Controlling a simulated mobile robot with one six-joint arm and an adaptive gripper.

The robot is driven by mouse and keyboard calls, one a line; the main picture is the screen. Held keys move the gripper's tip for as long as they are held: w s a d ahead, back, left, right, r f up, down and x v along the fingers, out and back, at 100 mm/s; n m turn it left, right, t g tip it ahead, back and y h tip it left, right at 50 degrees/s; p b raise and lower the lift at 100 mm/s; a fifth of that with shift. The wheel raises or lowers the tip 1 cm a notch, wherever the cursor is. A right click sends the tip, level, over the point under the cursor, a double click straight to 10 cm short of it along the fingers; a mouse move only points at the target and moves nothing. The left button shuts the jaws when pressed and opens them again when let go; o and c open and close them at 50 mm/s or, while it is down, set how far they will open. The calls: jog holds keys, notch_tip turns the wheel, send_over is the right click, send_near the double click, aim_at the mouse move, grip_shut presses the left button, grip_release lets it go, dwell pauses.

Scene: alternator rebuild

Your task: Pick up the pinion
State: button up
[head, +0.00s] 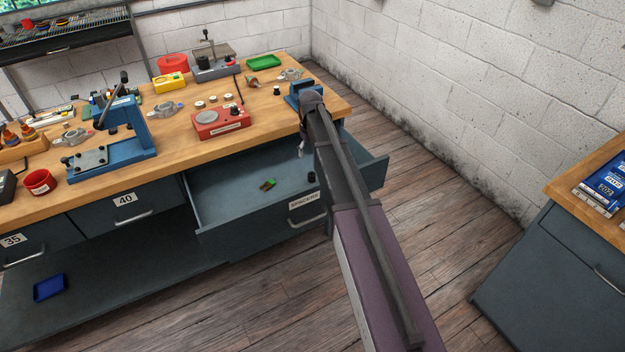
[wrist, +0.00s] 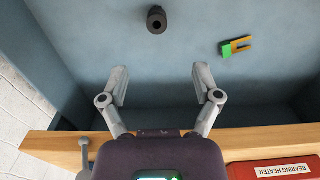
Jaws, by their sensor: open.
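A small dark cylinder with a hole in its end, which looks like the pinion, stands in the open drawer; it shows in the head view (head: 311,177) and at the top of the wrist view (wrist: 156,20). No teeth can be made out on it. My gripper (wrist: 161,78) is open and empty, its two fingers spread over the drawer. The cylinder lies beyond the fingertips, roughly centred between them and apart from them. In the head view my arm hides most of the gripper (head: 302,147).
The open drawer (head: 225,212) is labelled SPACERS. A green and tan forked piece (wrist: 236,47) lies in it, right of the cylinder. The bench edge (wrist: 50,148) and a red bearing heater (wrist: 272,168) are close to my gripper. A blue press (head: 135,130) stands further left.

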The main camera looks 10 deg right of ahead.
aim_at(312, 178)
jog(key=shift+f+b, duration=3.85)
jog(key=shift+f, duration=0.2)
jog(key=shift+f, duration=0.1)
jog(key=shift+d+f+b, duration=0.2)
jog(key=shift+f+b, duration=2.3)
jog(key=shift+b, duration=0.1)
grip_shut()
